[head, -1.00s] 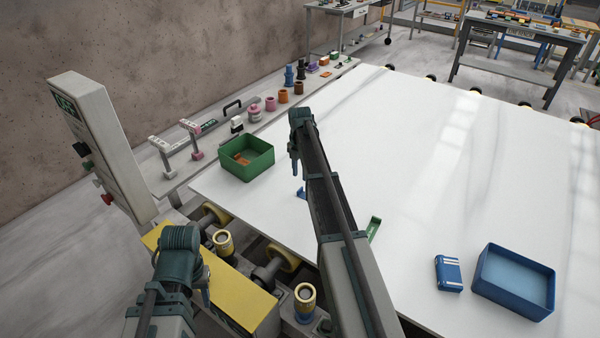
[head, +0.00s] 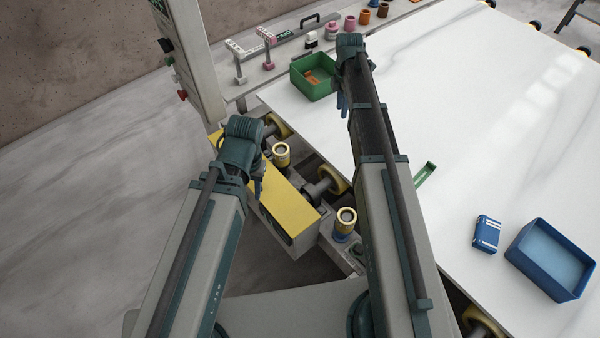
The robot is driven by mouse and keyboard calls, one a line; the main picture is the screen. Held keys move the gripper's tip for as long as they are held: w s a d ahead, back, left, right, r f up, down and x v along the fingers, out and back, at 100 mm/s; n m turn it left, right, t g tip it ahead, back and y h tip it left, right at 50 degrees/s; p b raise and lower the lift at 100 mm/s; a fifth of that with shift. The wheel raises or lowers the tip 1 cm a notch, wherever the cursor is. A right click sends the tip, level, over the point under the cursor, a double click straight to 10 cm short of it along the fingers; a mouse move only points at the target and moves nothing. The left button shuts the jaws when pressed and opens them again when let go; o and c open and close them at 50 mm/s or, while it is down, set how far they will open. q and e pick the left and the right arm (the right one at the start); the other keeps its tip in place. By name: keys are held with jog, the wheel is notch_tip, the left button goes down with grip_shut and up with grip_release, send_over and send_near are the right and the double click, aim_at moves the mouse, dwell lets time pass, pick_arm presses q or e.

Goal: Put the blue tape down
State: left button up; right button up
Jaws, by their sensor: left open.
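I cannot make out a roll of blue tape for certain. A blue block with white stripes (head: 486,234) lies on the white slab (head: 470,120), left of a blue bin (head: 552,260); I cannot tell whether it is the tape. My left gripper (head: 259,187) hangs beside the yellow panel, mostly hidden by its own wrist; it is open, with nothing seen in it. My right gripper (head: 342,106) points down over the slab's near edge, close to the green bin (head: 296,78). Its fingers are too small and covered to read.
A green tool (head: 425,174) lies on the slab, right of my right arm. A control post (head: 188,60) stands left. The slab's middle is clear.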

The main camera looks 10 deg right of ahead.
jog(key=s+a+m, duration=0.7)
jog(key=s+a, duration=0.2)
jog(key=s, duration=0.4)
jog(key=s+a+m, duration=0.8)
jog(key=s+a, duration=0.2)
jog(key=s, duration=0.3)
jog(key=shift+s+a+h, duration=0.15)
jog(key=shift+s+h, duration=0.1)
jog(key=shift+h, duration=0.15)
jog(key=shift+r, duration=0.1)
